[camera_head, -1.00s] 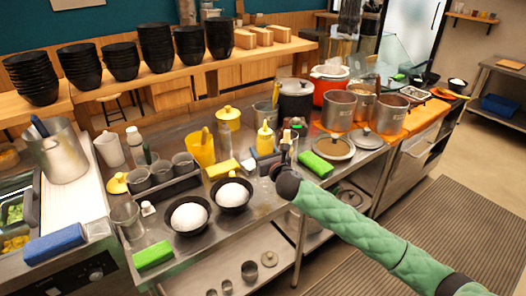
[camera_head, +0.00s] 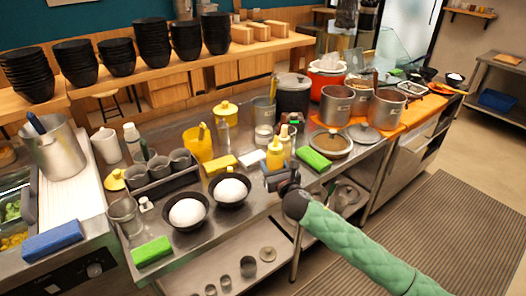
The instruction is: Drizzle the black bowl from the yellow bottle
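The yellow bottle (camera_head: 275,153) is upright near the middle of the steel counter, and its lower end is hidden by my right gripper. Two black bowls with white mounds are at the counter's front: one on the left (camera_head: 174,222) and one on the right (camera_head: 243,201). My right gripper (camera_head: 272,181), on the green-sleeved arm, is at the foot of the yellow bottle, right of the bowls. Its fingers are small and dark, so I cannot tell whether they close on the bottle. My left gripper is not in view.
A yellow cup (camera_head: 199,143) and a yellow-lidded pot (camera_head: 226,111) stand behind the bowls. A green sponge (camera_head: 314,159) lies right of the bottle; another (camera_head: 152,251) lies at front left. Steel pots (camera_head: 336,105) stand at the right. Stacked black bowls (camera_head: 152,45) line the back shelf.

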